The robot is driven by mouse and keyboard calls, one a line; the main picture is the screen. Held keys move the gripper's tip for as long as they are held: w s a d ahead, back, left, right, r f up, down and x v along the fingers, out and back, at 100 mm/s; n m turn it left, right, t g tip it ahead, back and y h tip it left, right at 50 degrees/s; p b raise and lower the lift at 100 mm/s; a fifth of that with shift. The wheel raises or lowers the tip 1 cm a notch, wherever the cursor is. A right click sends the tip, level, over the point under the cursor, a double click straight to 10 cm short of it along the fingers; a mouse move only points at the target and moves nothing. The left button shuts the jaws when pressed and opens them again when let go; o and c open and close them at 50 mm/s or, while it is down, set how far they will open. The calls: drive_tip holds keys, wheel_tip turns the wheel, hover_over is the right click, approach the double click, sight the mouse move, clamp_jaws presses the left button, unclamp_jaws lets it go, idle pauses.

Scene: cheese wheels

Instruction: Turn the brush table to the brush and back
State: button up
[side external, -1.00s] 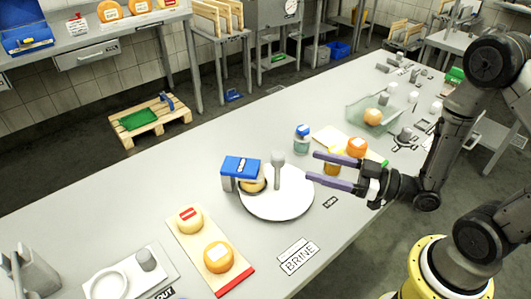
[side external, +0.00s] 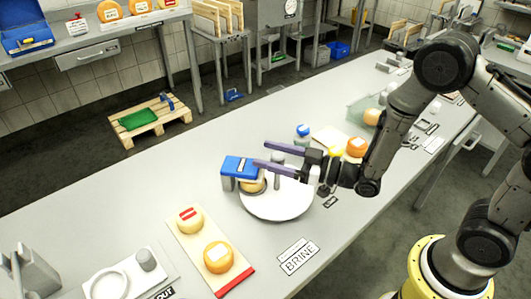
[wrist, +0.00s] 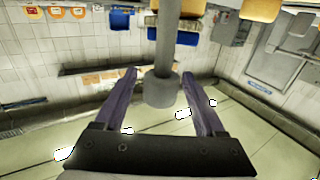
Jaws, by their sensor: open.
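The brush table is a white round disc (side external: 278,207) on the grey bench. A grey post with a thicker knob (side external: 279,156) stands upright at its far side. The blue-topped brush block (side external: 238,168) is at the disc's left edge, with a yellowish cheese wheel (side external: 254,186) partly hidden beside and below it. My gripper (side external: 259,154) is open, with its purple fingers level on either side of the post. In the wrist view the post's grey knob (wrist: 162,90) shows between the two fingers, with gaps to both. Contact cannot be told.
A board (side external: 235,279) with two cheese wheels lies front left. A BRINE label (side external: 299,257) lies in front of the disc. A blue-capped jar (side external: 303,131), an orange cheese (side external: 357,147) and a clear tray (side external: 361,112) stand behind my gripper. The bench's far left stretch is clear.

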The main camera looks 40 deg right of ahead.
drive_tip(key=shift+w+a, duration=0.35)
drive_tip(key=shift+w, duration=0.25)
clamp_jaws()
idle(1.1)
